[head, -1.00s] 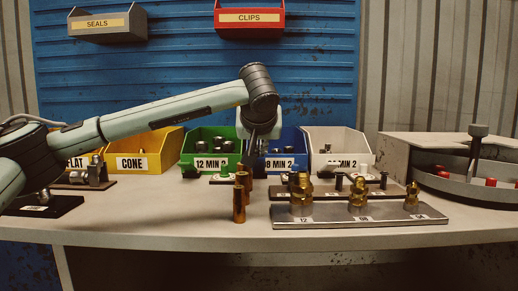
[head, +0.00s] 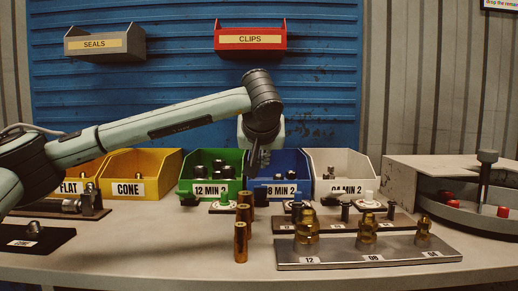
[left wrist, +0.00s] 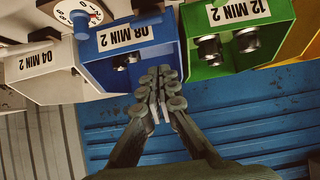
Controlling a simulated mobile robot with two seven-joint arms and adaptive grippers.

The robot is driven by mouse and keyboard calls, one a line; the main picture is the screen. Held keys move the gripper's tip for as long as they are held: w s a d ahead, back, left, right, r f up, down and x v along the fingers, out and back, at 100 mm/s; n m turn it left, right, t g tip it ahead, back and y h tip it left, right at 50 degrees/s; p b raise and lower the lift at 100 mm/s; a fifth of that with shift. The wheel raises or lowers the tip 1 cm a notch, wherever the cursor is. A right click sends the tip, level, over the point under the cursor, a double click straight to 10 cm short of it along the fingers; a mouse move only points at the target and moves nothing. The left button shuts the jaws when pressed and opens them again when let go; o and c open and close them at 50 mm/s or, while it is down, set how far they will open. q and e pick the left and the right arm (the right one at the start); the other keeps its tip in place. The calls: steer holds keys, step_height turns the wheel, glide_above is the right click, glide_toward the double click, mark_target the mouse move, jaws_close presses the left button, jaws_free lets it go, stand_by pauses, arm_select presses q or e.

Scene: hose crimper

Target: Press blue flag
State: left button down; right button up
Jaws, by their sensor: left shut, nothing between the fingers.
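My left gripper (head: 260,163) is shut and empty. A white dial with a red mark (left wrist: 78,12) lies beyond the blue bin's label. Small white dials also stand before the bins in the head view, such as one by the green bin (head: 222,207). My right gripper is out of view.
The green bin (head: 212,160) and white bin (head: 338,160) flank the blue one. Copper sleeves (head: 241,242) and a grey rack (head: 368,258) with brass fittings stand in front. A grey tray (head: 455,205) with red pieces is at right.

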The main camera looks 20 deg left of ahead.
arm_select(q)
steer(key=s+d+r, duration=0.2)
steer(key=s, duration=0.6)
steer(key=shift+d+r, duration=0.15)
steer(key=shift+r, duration=0.25)
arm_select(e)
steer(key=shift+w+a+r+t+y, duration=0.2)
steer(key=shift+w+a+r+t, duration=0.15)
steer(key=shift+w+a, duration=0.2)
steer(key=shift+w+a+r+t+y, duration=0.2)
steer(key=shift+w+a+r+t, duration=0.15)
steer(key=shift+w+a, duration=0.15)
